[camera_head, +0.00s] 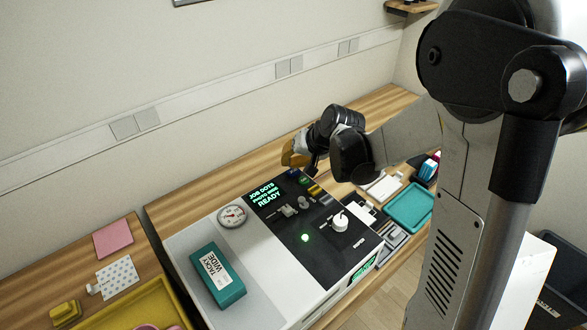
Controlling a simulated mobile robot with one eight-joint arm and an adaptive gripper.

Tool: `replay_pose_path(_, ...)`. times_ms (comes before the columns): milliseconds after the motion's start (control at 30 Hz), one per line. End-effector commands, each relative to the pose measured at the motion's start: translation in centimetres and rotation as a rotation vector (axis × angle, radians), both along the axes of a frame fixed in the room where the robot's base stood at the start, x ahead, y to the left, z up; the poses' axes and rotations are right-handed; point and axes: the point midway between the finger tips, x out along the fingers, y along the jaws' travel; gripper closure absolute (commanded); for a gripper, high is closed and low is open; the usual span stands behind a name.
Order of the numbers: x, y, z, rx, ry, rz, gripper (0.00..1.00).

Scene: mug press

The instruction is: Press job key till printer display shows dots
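The printer (185,255) is a white box with a black control panel (280,238). Its display (265,194) shows green text: "JOB DOTS", a smaller line I cannot read surely, and "READY". A row of small keys runs beside the display: a blue one (293,173), a green one (304,180), a yellow one (314,190) and a grey one (325,200). I cannot read which is the job key. My gripper (303,162) is over the panel's back edge, close to the blue and green keys. Its fingertips are too small and partly hidden, so contact and opening are unclear.
The panel also has a white knob (340,222), small levers (289,211) and a lit green button (305,238). A round gauge (232,215) and a teal box (217,276) are on the printer. A teal tray (410,207) is at right, a yellow tray (140,308) at left.

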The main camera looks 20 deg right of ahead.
Motion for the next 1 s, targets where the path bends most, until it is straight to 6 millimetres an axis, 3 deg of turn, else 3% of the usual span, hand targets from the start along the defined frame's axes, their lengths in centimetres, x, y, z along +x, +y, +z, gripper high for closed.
replay_pose_path(400, 0.0, 0.0, 0.5, 0.000, 0.000, 0.000, 1.00)
replay_pose_path(833, 0.0, 0.0, 4.6, 0.000, 0.000, 0.000, 1.00)
replay_pose_path(1000, 0.0, 0.0, 5.3, 0.000, 0.000, 0.000, 1.00)
